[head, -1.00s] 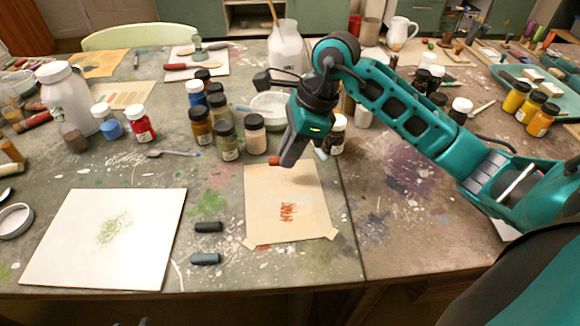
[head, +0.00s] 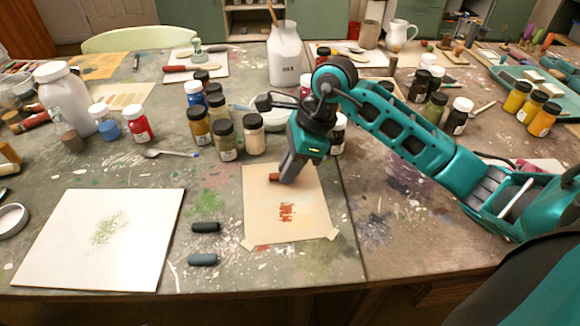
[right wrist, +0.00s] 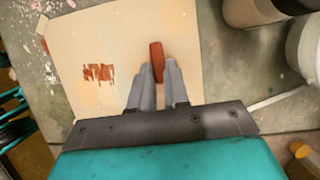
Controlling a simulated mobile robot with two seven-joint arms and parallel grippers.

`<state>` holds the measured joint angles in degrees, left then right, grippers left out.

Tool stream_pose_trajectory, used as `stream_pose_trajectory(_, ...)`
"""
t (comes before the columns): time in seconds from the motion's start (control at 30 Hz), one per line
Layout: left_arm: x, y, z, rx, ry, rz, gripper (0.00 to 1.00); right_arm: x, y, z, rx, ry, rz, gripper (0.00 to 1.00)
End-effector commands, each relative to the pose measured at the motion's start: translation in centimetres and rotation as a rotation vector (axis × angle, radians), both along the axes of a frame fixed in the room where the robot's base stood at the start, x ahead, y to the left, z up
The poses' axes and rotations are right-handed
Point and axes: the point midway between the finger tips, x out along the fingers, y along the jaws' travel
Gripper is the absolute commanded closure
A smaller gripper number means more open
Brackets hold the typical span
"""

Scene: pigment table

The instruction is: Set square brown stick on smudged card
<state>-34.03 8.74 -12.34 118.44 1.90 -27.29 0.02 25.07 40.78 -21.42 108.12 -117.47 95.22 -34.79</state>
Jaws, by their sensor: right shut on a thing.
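A small reddish-brown stick (head: 274,177) is held at the tips of my right gripper (head: 287,181), which is shut on it. The stick also shows in the right wrist view (right wrist: 157,62), between the fingertips (right wrist: 158,72). A tan card with a red-brown smudge (head: 263,213) lies taped to the table. The stick and fingers are over the card's far part, beyond the smudge. I cannot tell whether the stick touches the card. In the right wrist view the card (right wrist: 122,45) lies beneath the stick, with the smudge to its left. My left gripper is not in view.
Two dark sticks (head: 206,227) (head: 202,260) lie left of the card. A white board with a green smudge (head: 60,230) lies further left. Several pigment jars (head: 224,140) stand behind the card. Bare table (head: 385,240) is free on the right.

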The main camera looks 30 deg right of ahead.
Motion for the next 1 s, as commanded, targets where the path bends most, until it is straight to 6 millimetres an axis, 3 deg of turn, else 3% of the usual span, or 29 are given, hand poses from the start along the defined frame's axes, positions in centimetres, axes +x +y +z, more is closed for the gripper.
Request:
stream_pose_trajectory(0.07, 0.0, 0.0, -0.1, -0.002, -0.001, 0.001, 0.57, -0.3, 0.1, -1.2, -0.006, 0.022, -0.002, 0.95)
stream_pose_trajectory(0.1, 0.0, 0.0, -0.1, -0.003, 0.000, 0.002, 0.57, -0.4, 0.1, -1.2, -0.006, 0.023, -0.002, 0.81)
stream_pose_trajectory(0.33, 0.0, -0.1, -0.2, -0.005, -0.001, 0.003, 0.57, -0.5, 0.1, -1.4, -0.006, 0.029, -0.002, 0.59)
stream_pose_trajectory(0.57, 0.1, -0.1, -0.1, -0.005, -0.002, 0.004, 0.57, -0.5, 0.2, -1.3, -0.004, 0.033, 0.000, 0.59)
stream_pose_trajectory(0.73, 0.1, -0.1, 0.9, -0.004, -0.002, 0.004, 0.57, -0.6, 0.3, -0.3, -0.002, 0.035, 0.002, 0.59)
stream_pose_trajectory(0.87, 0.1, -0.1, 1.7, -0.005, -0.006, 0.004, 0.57, -0.6, -0.5, 1.8, -0.007, 0.026, 0.001, 0.59)
stream_pose_trajectory(1.0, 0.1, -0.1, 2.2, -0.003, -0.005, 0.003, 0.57, -0.9, -1.7, 5.2, -0.007, 0.019, -0.001, 0.59)
